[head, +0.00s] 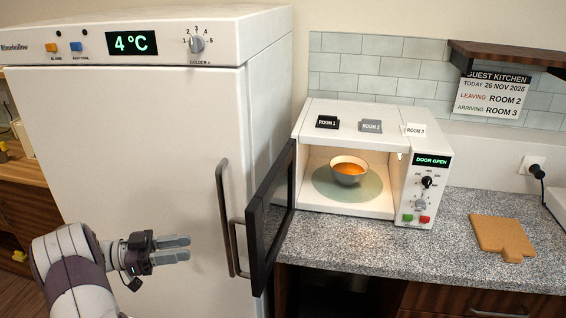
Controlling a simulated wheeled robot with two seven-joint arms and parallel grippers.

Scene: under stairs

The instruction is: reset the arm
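My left gripper (188,248) is in the lower left of the head view, in front of the white fridge door. Its two grey fingers point right with a narrow gap between them, and nothing shows between them. It is apart from the fridge handle and the microwave door. My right gripper is not in view. The white microwave (413,190) stands on the counter with its dark door (270,220) swung open to the left. A bowl of orange soup (349,170) sits on the round plate inside.
The tall white fridge (130,130) is closed and has a long curved handle (224,215). The open microwave door stands out past the counter edge. A cork board (502,238) lies on the speckled counter (400,253). A wooden shelf (510,57) hangs above, near a guest kitchen sign (492,93).

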